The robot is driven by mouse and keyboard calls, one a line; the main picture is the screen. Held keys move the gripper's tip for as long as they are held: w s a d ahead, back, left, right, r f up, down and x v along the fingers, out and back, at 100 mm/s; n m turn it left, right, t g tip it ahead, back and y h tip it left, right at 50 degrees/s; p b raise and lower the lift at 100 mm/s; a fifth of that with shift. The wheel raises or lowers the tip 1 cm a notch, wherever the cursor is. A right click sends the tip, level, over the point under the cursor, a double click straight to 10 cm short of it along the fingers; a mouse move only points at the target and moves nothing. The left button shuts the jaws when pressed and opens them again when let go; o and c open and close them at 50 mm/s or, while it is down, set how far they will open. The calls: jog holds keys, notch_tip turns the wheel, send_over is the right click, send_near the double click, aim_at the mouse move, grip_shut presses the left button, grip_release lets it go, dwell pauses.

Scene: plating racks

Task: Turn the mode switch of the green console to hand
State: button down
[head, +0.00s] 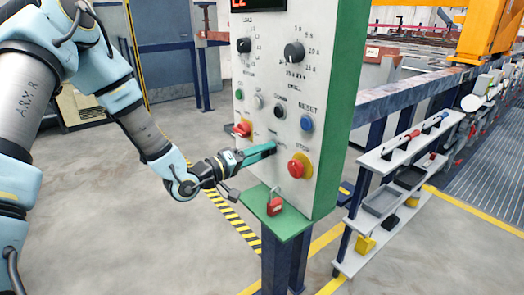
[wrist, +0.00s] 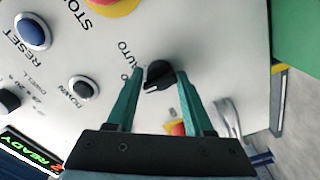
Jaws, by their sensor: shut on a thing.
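The green console (head: 338,120) has a light grey front panel full of knobs and buttons. My gripper (head: 273,147) reaches it from the left, its teal fingers at the panel. In the wrist view my gripper (wrist: 160,78) has one finger on each side of the black mode switch (wrist: 159,72) and is shut on it. "AUTO" and "0" are printed beside the switch; a hand label cannot be read. A pale mark shows on the switch's lower-left end in that view. In the head view the fingers hide the switch.
A red stop button (head: 298,167) sits just below right of my fingers. A red-and-yellow switch (head: 243,129) is to their left and a blue reset button (head: 307,123) above right. A red padlock (head: 276,206) hangs below. A shelf rack (head: 385,200) stands right.

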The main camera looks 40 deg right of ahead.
jog(key=shift+f+n, duration=0.1)
jog(key=shift+n, duration=0.2)
jog(key=shift+c, duration=2.2)
grip_release()
jog(key=shift+a, duration=0.1)
jog(key=a+b, duration=0.2)
jog(key=a, duration=0.8)
jog(key=shift+w+a, duration=0.25)
jog(key=shift+a, duration=0.05)
jog(key=shift+w, duration=0.1)
